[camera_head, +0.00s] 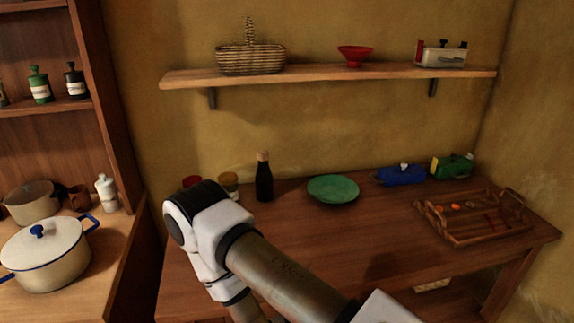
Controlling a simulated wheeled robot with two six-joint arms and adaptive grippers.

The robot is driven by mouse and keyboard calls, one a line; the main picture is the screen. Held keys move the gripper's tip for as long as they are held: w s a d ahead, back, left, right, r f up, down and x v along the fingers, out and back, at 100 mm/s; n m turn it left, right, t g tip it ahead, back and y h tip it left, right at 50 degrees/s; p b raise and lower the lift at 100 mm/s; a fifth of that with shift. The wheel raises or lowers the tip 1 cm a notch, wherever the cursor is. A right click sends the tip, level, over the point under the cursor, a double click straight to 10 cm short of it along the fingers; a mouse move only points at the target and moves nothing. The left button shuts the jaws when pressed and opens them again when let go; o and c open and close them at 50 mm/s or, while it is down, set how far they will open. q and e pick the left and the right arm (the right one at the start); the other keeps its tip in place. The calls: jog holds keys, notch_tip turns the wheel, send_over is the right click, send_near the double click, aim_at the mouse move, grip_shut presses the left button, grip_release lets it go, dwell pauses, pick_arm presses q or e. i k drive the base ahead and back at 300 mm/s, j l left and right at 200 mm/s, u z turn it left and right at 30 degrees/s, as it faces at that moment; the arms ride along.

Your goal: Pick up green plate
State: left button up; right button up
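The green plate (333,189) lies on the wooden table (300,235), toward its back edge near the wall. It looks round and shallow, and nothing covers it. One of my arms crosses the lower middle of the view, in front of and below the plate, with a clear gap from it. Neither gripper shows in the view.
A dark bottle (264,182) and small jars (229,185) stand left of the plate. A blue container (400,175), a green container (452,166) and a wooden tray (462,240) are to its right. A shelf (330,74) hangs above. A white pot (45,262) stands far left.

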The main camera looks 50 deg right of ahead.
aim_at(329, 188)
jog(key=z, duration=1.95)
